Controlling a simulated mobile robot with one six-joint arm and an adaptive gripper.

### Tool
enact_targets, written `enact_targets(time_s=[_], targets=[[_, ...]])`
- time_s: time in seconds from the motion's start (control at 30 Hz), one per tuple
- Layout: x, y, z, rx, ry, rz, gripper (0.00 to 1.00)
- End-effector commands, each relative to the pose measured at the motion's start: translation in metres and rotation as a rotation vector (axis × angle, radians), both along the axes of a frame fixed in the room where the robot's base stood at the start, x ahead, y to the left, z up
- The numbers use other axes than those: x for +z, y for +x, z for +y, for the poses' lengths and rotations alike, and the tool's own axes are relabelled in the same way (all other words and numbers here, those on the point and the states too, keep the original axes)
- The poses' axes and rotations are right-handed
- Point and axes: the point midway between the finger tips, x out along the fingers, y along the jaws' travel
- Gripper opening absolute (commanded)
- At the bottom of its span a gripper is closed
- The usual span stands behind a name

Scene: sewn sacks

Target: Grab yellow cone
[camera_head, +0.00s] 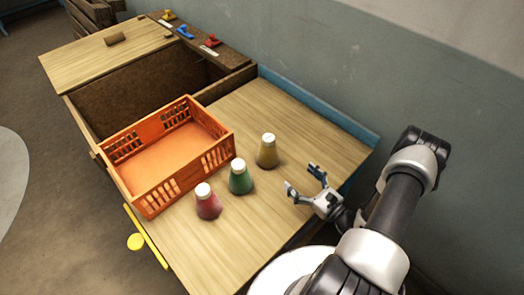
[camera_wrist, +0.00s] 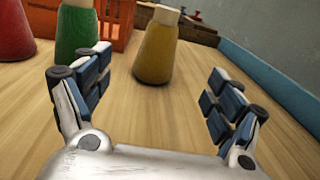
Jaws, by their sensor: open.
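The yellow cone (camera_head: 267,153) has a white top and stands upright on the wooden tabletop, at the right end of a row of cones. My gripper (camera_head: 301,180) is open and empty, low over the table to the right of the yellow cone and apart from it. In the wrist view the yellow cone (camera_wrist: 156,50) stands beyond the open fingers (camera_wrist: 155,92), roughly between them. Its white top shows at the upper edge there.
A green cone (camera_head: 240,178) and a red cone (camera_head: 207,203) stand left of the yellow one. An empty orange crate (camera_head: 168,196) sits behind them. A blue rail (camera_head: 318,106) runs along the wall side. The wooden tabletop (camera_head: 205,252) is clear at the front.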

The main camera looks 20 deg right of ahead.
Motion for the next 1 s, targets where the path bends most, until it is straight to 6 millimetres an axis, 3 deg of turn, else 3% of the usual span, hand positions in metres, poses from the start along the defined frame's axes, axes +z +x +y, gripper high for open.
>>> enact_targets(time_s=[0.17,0.6,1.0], targets=[[-0.008,0.011,0.001,-0.025,0.008,0.005,0.86],[-0.008,0.098,0.029,-0.021,0.006,0.004,0.86],[-0.007,0.134,0.043,-0.021,0.006,0.003,0.86]])
